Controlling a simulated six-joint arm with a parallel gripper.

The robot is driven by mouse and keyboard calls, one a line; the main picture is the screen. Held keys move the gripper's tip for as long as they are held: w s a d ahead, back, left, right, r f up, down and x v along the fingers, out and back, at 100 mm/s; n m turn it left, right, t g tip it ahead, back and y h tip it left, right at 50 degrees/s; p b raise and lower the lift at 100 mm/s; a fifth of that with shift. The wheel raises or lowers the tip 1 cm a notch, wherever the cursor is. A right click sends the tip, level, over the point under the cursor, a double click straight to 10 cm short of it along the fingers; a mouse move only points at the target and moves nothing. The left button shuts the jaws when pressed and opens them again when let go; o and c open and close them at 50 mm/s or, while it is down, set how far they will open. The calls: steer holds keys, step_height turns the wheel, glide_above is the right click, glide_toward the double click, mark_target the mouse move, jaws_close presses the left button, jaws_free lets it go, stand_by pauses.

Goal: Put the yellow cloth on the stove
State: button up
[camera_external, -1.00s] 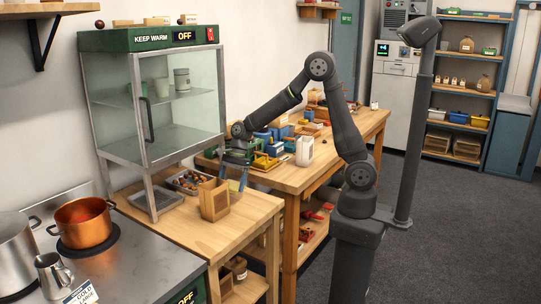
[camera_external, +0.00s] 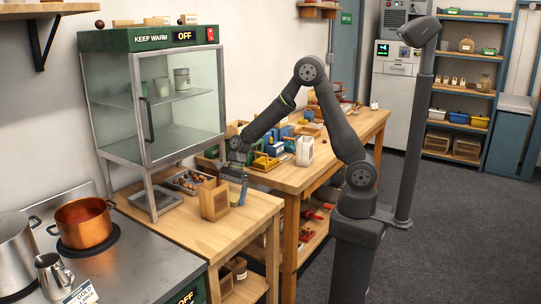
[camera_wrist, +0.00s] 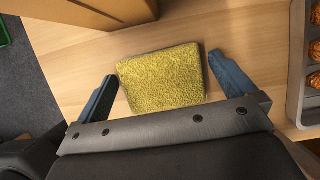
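The yellow cloth (camera_wrist: 162,78) is a folded, fuzzy pad lying on the wooden table in the wrist view. My gripper (camera_wrist: 168,85) is open, with one blue finger on each side of the cloth and a gap on the left. The right finger is close to the cloth's edge. In the external view my gripper (camera_external: 236,176) is low over the table behind the wooden box, and the cloth cannot be made out there. The stove (camera_external: 120,268) is the metal top at the lower left, far from my gripper.
A wooden box (camera_external: 214,200) stands just in front of my gripper. A tray of chestnuts (camera_external: 188,181) lies to its left, beside the glass warming cabinet (camera_external: 160,110). A copper pot (camera_external: 84,222), a steel pot (camera_external: 16,252) and a small jug (camera_external: 52,274) stand on the stove.

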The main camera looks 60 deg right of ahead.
steer(key=v, duration=1.2)
steer(key=shift+r, duration=0.2)
steer(key=d+f+y, duration=0.5)
steer(key=d+y, duration=0.4)
steer(key=d, duration=0.4)
steer(key=x, duration=1.2)
steer(key=shift+f, duration=0.3)
steer(key=shift+x, duration=2.65)
steer(key=shift+d+f, duration=0.1)
steer(key=shift+f, duration=0.1)
